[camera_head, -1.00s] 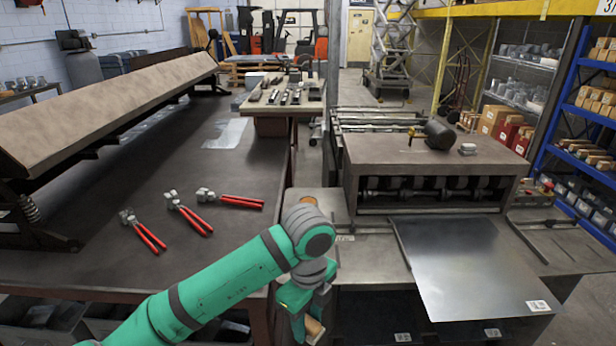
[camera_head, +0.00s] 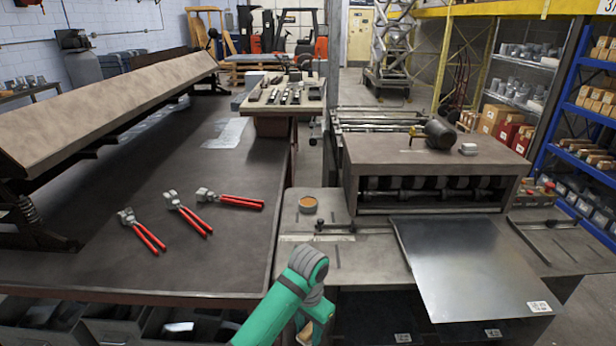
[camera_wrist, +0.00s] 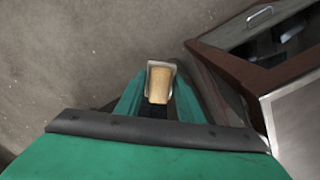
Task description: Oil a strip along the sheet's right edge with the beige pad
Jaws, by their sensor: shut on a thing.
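The sheet (camera_head: 470,264) is a flat, shiny grey metal plate with a white label at its front right corner. It lies on the machine's front table, and its right edge is clear. My gripper (camera_wrist: 158,88) is shut on the beige pad (camera_wrist: 160,84), which shows between the two green fingers in the wrist view. In the head view the pad (camera_head: 304,333) shows only in part at the bottom edge, beside my arm. The gripper is left of the sheet and apart from it, over the floor in front of the tables.
A round tin with orange-brown contents (camera_head: 308,204) stands on the table left of the machine (camera_head: 430,172). A metal bar (camera_head: 335,228) lies near it. Several red-handled pliers (camera_head: 188,214) lie on the left bench (camera_head: 110,262). The wrist view shows bare floor (camera_wrist: 70,60) and a brown-edged table (camera_wrist: 235,65).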

